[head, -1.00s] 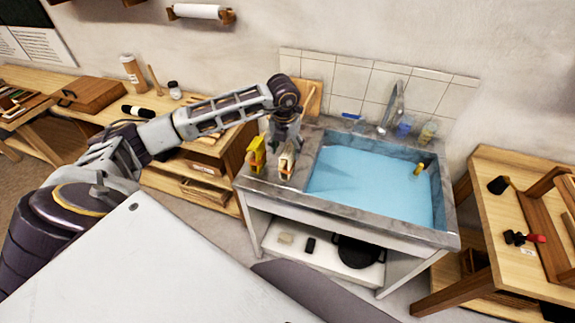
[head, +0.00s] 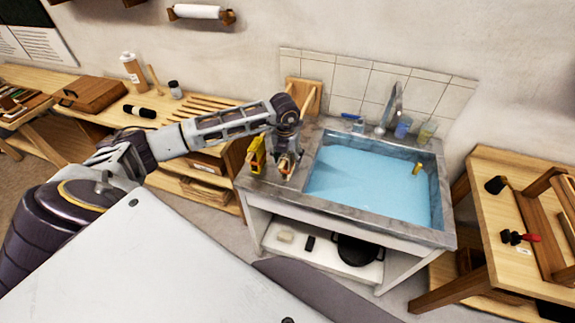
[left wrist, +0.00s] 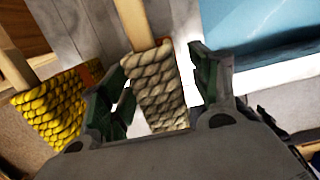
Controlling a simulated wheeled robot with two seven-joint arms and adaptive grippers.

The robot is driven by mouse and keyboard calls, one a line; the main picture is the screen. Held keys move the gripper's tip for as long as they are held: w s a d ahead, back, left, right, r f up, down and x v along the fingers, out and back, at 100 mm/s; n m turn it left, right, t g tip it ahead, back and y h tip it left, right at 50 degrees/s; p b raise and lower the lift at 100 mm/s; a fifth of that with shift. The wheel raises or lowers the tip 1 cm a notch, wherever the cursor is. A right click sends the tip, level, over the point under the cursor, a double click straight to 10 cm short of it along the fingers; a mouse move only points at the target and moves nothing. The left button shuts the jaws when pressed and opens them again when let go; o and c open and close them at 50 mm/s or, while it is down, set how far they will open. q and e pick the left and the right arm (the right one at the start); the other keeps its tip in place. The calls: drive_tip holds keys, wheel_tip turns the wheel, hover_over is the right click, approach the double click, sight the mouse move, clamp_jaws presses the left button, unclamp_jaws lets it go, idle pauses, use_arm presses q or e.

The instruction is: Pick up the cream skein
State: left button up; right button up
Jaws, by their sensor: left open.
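The cream skein (left wrist: 158,88) is a bundle of twisted cream rope hanging on a wooden peg (left wrist: 134,22). In the left wrist view it lies between the two fingers of my left gripper (left wrist: 158,92), which is open with a finger on each side. In the head view my left gripper (head: 287,160) is over the left end of the sink counter and largely hides the cream skein. A yellow skein (left wrist: 50,110) hangs on another peg to the left, outside the fingers; it also shows in the head view (head: 256,154). My right gripper is not seen.
The sink basin (head: 370,185) with blue water is just right of the skeins. A wooden shelf bench (head: 200,110) stands to the left. A wooden table (head: 510,225) with tools stands at the right.

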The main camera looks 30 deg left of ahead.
use_arm(q)
drive_tip(key=shift+c, duration=0.4)
drive_tip(key=c, duration=1)
drive_tip(key=shift+r, duration=0.1)
wheel_tip(320, 180, up, 9)
drive_tip(key=shift+f+b, duration=0.2)
drive_tip(key=shift+b, duration=0.7)
drive_tip(key=shift+r, duration=0.65)
